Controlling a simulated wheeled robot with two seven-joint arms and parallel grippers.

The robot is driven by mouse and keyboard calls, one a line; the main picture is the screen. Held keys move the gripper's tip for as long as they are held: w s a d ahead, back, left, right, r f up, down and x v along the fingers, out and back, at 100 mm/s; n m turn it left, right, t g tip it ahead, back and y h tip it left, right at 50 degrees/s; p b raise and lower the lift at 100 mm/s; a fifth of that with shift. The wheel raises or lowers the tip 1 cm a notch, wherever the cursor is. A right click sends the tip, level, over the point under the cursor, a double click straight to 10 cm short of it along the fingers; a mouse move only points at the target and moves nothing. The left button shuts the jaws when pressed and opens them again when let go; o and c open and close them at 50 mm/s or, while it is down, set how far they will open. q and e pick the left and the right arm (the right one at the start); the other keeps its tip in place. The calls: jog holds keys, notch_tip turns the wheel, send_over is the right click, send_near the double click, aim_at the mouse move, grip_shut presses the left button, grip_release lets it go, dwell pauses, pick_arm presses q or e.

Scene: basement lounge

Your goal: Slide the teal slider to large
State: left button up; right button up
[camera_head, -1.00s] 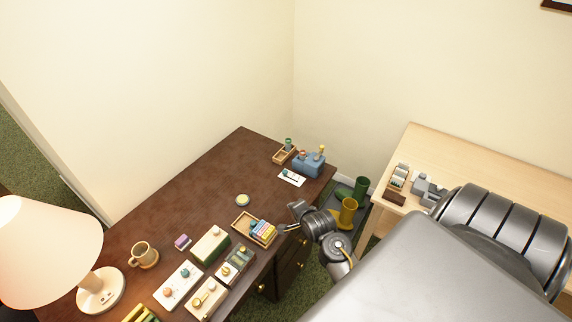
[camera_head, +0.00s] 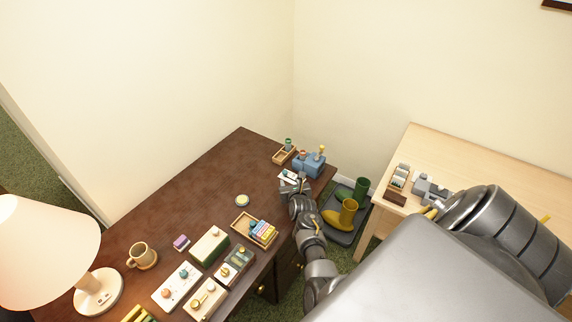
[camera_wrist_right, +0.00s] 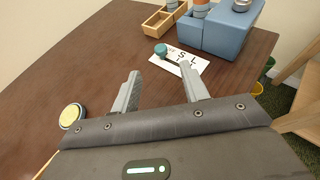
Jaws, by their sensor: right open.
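The teal slider knob (camera_wrist_right: 161,50) shows in the right wrist view at the left end of a white card (camera_wrist_right: 192,63) with printed letters, S and L among them. In the head view, the white card (camera_head: 283,178) lies on the dark desk, partly hidden by my right gripper (camera_head: 291,187). In the right wrist view, my right gripper (camera_wrist_right: 160,70) is open and empty, its two fingers apart, just short of the card and knob. The knob is not between the fingers. My left gripper is not in view.
A blue block (camera_wrist_right: 228,28) and a small wooden tray (camera_wrist_right: 163,18) stand behind the card. A yellow-topped disc (camera_wrist_right: 72,115) lies left of my gripper. In the head view, a tray of colored blocks (camera_head: 240,227) stands nearer.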

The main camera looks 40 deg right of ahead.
aim_at(285, 171)
jog(key=b+x, duration=0.7)
jog(key=x, duration=0.1)
jog(key=shift+f, duration=0.35)
jog(key=shift+w+d+b, duration=0.35)
jog(key=shift+w+b, duration=0.3)
jog(key=shift+b, duration=0.2)
jog(key=shift+c, duration=0.4)
grip_shut()
